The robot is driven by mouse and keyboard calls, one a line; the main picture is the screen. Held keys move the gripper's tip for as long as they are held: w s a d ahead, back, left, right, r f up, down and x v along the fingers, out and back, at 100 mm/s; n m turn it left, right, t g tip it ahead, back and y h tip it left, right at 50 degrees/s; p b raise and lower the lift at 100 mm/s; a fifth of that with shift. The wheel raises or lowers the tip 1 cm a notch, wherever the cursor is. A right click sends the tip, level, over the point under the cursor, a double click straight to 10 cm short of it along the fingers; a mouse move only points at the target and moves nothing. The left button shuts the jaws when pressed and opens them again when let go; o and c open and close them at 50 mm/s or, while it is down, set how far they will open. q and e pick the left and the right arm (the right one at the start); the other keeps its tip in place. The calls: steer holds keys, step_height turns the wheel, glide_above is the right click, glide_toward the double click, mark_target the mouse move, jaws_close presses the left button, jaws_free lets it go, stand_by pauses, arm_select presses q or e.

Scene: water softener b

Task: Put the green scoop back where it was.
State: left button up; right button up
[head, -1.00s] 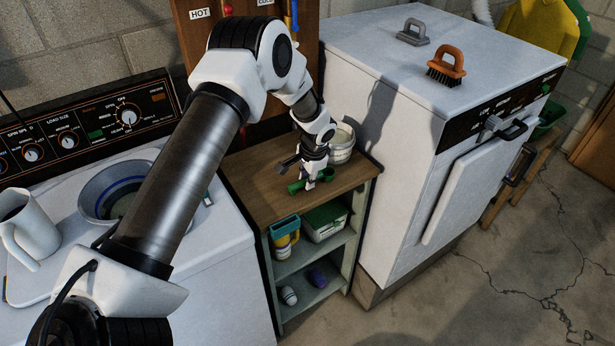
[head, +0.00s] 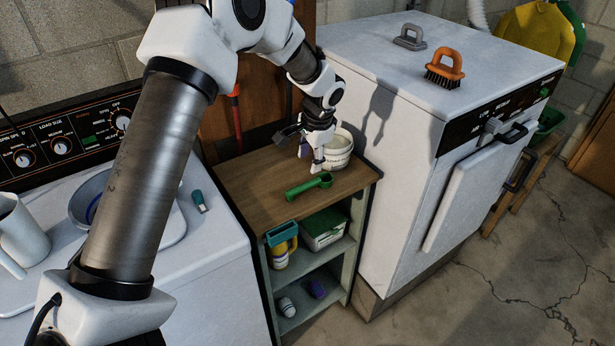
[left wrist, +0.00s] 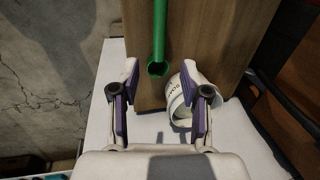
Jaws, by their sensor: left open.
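The green scoop (head: 307,186) lies on the wooden top of a small shelf unit, with its round cup end toward the right. It also shows in the left wrist view (left wrist: 160,38), with its cup end toward the gripper. My left gripper (head: 312,160) is open and empty, raised above and behind the scoop, apart from it.
The wooden top (head: 250,195) is clear in front of the scoop. A white appliance (head: 395,85) rises close on the right, with an orange brush (head: 445,66) on it. The washer at left carries a bowl (head: 88,195) and white pitcher (head: 22,235).

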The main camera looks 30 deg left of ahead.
arm_select(q)
steer(key=s+d+f+h, duration=0.1)
steer(key=s+d+f, duration=0.2)
steer(key=s+f, duration=0.3)
steer(key=s+d+f+n+g+h, duration=0.1)
steer(key=s+d+f, duration=0.25)
steer(key=f, duration=0.35)
steer(key=s+d+f+h, duration=0.1)
steer(key=s+d+f, duration=0.35)
steer(key=f, duration=0.25)
steer(key=s+f+n, duration=0.2)
steer(key=s+f, duration=0.1)
steer(key=s, duration=0.7)
steer(key=s+d+f+n, duration=0.1)
steer(key=s+f, duration=0.2)
steer(key=s, duration=0.8)
steer(key=shift+d+n+y, duration=0.15)
steer(key=shift+n+y, duration=0.25)
